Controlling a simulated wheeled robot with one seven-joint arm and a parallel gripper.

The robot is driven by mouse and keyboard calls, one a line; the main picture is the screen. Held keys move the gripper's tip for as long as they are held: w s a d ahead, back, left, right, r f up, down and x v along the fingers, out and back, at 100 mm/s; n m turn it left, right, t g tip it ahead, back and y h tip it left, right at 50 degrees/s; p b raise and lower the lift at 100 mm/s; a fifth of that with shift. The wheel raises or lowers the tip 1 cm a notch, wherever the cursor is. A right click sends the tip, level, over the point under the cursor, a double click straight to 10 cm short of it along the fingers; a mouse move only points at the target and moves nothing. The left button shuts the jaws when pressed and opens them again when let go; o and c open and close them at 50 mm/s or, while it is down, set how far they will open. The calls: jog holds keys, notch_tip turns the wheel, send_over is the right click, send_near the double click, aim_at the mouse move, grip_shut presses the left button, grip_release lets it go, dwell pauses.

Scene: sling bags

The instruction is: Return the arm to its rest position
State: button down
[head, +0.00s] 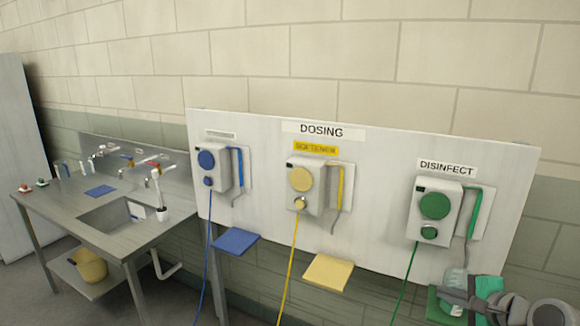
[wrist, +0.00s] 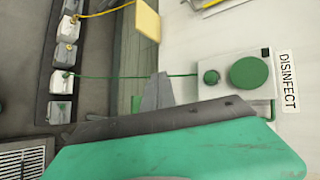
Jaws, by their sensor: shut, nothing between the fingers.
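My gripper (head: 452,298) is at the lower right of the head view, in front of the board below the green dosing unit (head: 435,208). In the wrist view the grey fingertips (wrist: 158,92) are together with nothing held between them. The green tube (wrist: 120,75) passes close to the fingertips in that view; I cannot tell whether they touch. A large green surface with a dark grey edge (wrist: 180,150) fills the lower part of the wrist view and hides what is behind it. My arm reaches in from the lower right corner of the head view.
A white board (head: 370,125) carries blue (head: 207,159), yellow (head: 301,179) and green units with hanging tubes. A blue shelf (head: 237,242) and a yellow shelf (head: 328,272) jut out below. A steel sink table (head: 50,220) stands at the left. Several bottles (wrist: 66,54) line a dark rack.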

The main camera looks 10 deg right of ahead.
jog(key=a+f+n+g, duration=0.25)
jog(key=a+n, duration=0.25)
jog(key=a, duration=0.4)
jog(key=a+f+n+g, duration=0.1)
jog(key=a+n+g, duration=0.2)
jog(key=a+n, duration=0.5)
jog(key=s+a+f+n+g+h+b, duration=0.1)
jog(key=s+a+f+n, duration=0.1)
jog(key=s+a+n, duration=0.3)
jog(key=s+a, duration=0.4)
jog(key=a, duration=0.1)
jog(key=shift+s+n+g+h, duration=0.3)
jog(key=shift+s+g, duration=0.05)
jog(key=shift+s, duration=0.05)
